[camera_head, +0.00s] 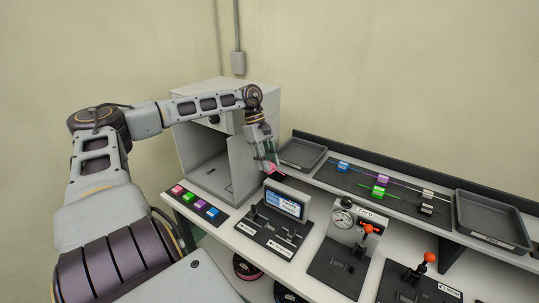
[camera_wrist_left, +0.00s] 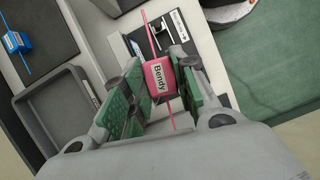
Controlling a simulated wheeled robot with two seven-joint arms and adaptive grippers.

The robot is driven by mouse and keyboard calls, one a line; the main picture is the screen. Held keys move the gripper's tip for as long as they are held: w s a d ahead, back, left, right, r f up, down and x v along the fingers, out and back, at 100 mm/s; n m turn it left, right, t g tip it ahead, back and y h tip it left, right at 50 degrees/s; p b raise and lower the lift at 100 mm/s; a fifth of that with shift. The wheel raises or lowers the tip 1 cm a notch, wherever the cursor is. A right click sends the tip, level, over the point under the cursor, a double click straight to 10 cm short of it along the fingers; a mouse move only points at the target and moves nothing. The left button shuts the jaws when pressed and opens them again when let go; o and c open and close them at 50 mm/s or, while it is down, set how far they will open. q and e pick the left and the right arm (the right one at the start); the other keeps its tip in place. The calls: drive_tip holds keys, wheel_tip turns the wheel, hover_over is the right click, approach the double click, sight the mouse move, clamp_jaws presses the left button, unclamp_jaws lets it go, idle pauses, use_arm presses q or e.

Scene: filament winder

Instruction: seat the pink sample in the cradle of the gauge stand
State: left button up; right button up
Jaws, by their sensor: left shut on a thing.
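The pink sample (camera_wrist_left: 158,78), a small block labelled "Bendy" with a thin pink strand running through it, is between the green pads of my left gripper (camera_wrist_left: 155,88). In the head view, my left gripper (camera_head: 268,163) is shut on it above the bench, behind the screen unit and beside the grey cabinet. I cannot tell which holds the cradle. My right gripper is not in view.
A grey tray (camera_head: 302,153) lies just right of my gripper. Blue (camera_head: 343,166), purple (camera_head: 382,181), green (camera_head: 379,192) and black-and-white (camera_head: 427,203) samples lie on a dark mat. Another tray (camera_head: 490,221) is at right. Coloured squares (camera_head: 195,202) line the front left.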

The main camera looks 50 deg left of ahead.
use_arm(q)
drive_tip(key=shift+s+f, duration=0.15)
drive_tip(key=shift+f, duration=0.4)
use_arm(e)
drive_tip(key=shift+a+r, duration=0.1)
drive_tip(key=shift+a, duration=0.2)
use_arm(q)
drive_tip(key=shift+f, duration=0.1)
drive_tip(key=shift+s+d+f+m, duration=0.15)
drive_tip(key=shift+d+f+m, duration=0.1)
drive_tip(key=shift+f, duration=0.35)
drive_tip(key=shift+s+d+f+m, duration=0.1)
drive_tip(key=shift+f+m, duration=0.15)
drive_tip(key=shift+f, duration=0.3)
drive_tip(key=w+d+f+m+g+y+p, duration=0.1)
drive_tip(key=d+f+m+g, duration=0.1)
drive_tip(key=d+f+m, duration=0.55)
drive_tip(key=d+f+m+g+p, duration=0.1)
drive_tip(key=d+f+m+g, duration=0.3)
drive_tip(key=d, duration=0.7)
drive_tip(key=w+d+f+m+t+y+p, duration=0.1)
drive_tip(key=w+d+m+y, duration=0.1)
drive_tip(key=d+m, duration=0.4)
drive_tip(key=d+y, duration=0.1)
drive_tip(key=d, duration=0.4)
drive_tip(key=shift+f, duration=0.3)
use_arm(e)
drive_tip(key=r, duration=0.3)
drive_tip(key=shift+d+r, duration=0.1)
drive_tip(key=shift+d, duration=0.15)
